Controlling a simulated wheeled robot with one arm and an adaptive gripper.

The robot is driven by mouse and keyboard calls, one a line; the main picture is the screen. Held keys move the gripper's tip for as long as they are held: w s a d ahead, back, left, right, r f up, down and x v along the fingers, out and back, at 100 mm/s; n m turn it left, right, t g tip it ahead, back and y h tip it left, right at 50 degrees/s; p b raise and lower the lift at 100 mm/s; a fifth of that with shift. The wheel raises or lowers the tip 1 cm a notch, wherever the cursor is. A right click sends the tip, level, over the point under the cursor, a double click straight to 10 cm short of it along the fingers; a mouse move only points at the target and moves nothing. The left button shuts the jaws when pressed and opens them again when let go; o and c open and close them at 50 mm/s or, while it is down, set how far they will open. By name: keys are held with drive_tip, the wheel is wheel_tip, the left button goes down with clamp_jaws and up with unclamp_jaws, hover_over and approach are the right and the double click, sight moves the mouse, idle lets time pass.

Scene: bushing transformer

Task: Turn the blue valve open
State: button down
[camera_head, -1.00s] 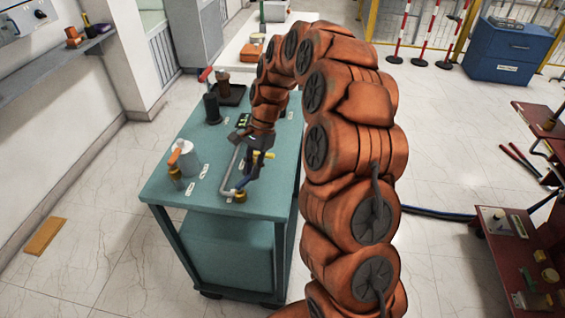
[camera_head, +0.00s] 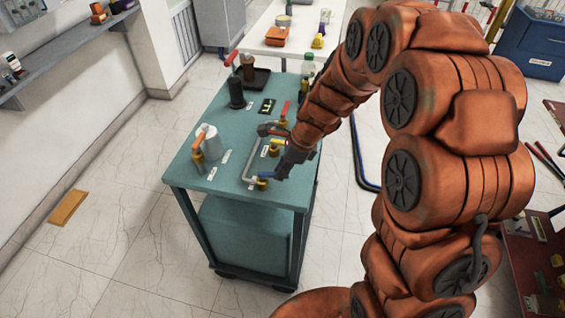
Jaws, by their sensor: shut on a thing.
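The blue valve's handle (camera_head: 267,175) shows at the near right corner of the teal cart's top. It sits over a brass body (camera_head: 262,184) at the end of a grey bent pipe (camera_head: 248,160). My gripper (camera_head: 279,172) is at the right end of the blue handle, shut on it. The dark fingers hide part of the handle, and their exact contact is too small to see. My orange arm reaches in from the right.
The teal cart's top (camera_head: 205,178) also holds a white cone-shaped part with an orange handle (camera_head: 203,144), a red-handled valve (camera_head: 285,110), a yellow-handled valve (camera_head: 274,149) and a dark cylinder (camera_head: 236,93). A white table (camera_head: 262,45) stands behind. A wall shelf runs along the left.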

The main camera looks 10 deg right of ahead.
drive_tip(key=shift+s+a+m+t+p, duration=0.2)
drive_tip(key=shift+s+m+t+p, duration=0.25)
drive_tip(key=shift+m, duration=0.55)
drive_tip(key=c, duration=1.1)
unclamp_jaws()
drive_tip(key=v, duration=1.2)
drive_tip(key=shift+a, duration=0.1)
